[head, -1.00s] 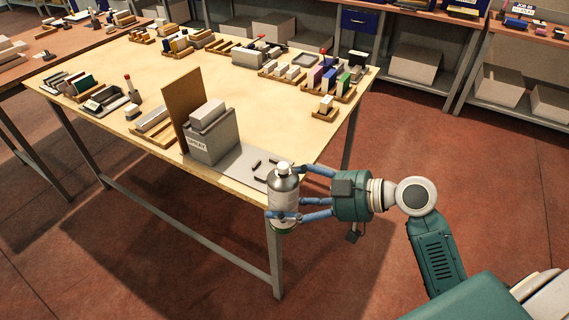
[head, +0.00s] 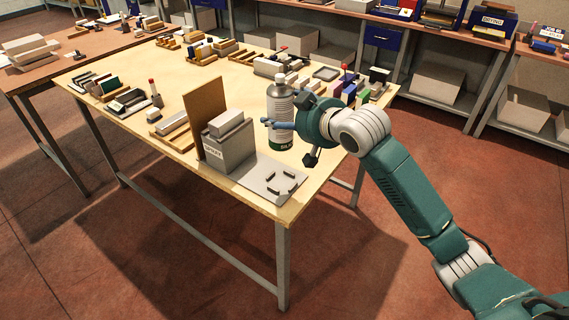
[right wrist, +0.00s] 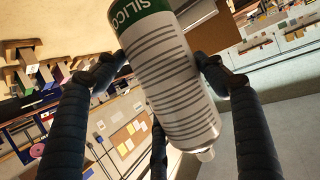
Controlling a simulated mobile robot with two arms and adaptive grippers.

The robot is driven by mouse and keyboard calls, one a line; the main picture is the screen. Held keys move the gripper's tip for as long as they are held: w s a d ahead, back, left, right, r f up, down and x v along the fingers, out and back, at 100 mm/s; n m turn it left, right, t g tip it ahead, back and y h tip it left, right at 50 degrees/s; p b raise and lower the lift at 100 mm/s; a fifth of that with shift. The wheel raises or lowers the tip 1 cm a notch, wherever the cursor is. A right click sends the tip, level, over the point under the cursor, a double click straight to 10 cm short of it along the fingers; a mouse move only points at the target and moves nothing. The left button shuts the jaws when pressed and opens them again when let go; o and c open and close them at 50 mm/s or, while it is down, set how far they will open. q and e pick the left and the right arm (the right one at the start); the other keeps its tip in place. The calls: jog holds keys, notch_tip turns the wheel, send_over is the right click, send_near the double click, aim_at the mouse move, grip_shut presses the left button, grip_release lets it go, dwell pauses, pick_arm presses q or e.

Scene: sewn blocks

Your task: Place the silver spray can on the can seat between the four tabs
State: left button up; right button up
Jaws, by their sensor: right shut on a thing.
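The silver spray can (head: 281,107) has a white cap and a green band at its base. It is upright in the head view, above or just behind the can seat (head: 279,184); I cannot tell its height over the table. My right gripper (head: 271,124) is shut on it from the right. In the right wrist view, the fingers (right wrist: 158,80) hold the can (right wrist: 172,78) around its body, green band at top and cap at bottom. The seat's four dark tabs stand on a grey plate at the table's front corner, with nothing between them. My left gripper is out of view.
A grey box (head: 229,147) with a label stands left of the seat, with a brown upright board (head: 206,117) behind it. Several wooden trays with blocks line the back and left of the table (head: 180,84). The front edge drops to a red floor.

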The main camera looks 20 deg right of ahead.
aim_at(286, 144)
notch_tip(286, 144, down, 9)
jog(key=shift+f+p, duration=0.15)
jog(key=shift+p, duration=0.35)
jog(key=shift+f+p, duration=0.3)
jog(key=shift+f, duration=2.3)
jog(key=o, duration=1.6)
jog(key=shift+f, duration=0.1)
jog(key=shift+s, duration=0.15)
jog(key=b+v, duration=0.1)
jog(key=v, duration=1.1)
jog(key=shift+b, duration=0.4)
